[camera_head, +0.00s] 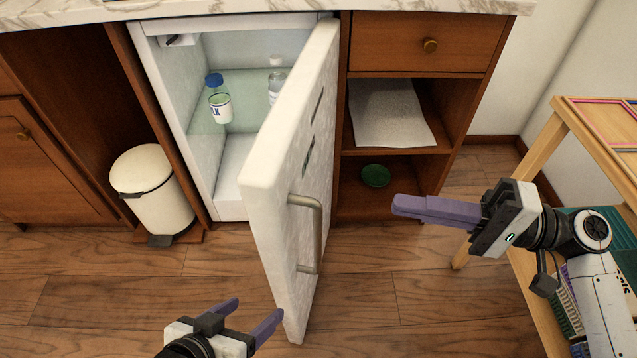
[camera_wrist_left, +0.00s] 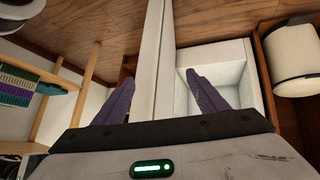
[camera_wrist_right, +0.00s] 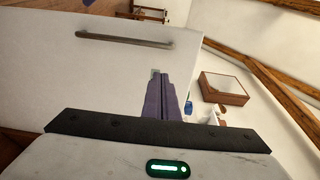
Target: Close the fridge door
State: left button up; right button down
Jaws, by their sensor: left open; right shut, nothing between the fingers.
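The white fridge (camera_head: 208,165) stands under the counter with its door (camera_head: 262,190) swung wide open toward me. The door's grey bar handle (camera_head: 318,235) faces right. My left gripper (camera_head: 253,312) is open and empty, low at the front, left of the door's near edge. In the left wrist view the door edge (camera_wrist_left: 150,60) shows between the open fingers (camera_wrist_left: 160,95), apparently beyond them. My right gripper (camera_head: 396,205) is shut and empty, right of the door and apart from the handle. The right wrist view shows the door's outer face (camera_wrist_right: 60,80) and handle (camera_wrist_right: 125,40).
A blue-capped bottle (camera_head: 219,105) and a clear bottle (camera_head: 276,85) stand inside the fridge. A cream bin (camera_head: 152,190) stands left of it. Open shelves (camera_head: 440,115) are at its right, and a wooden rack (camera_head: 550,140) stands far right. Floor before the fridge is clear.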

aim_at(297, 186)
jog(key=b+x, duration=0.1)
jog(key=x, duration=1.2)
jog(key=shift+b, duration=0.4)
jog(key=shift+a, duration=0.4)
jog(key=shift+w, duration=0.15)
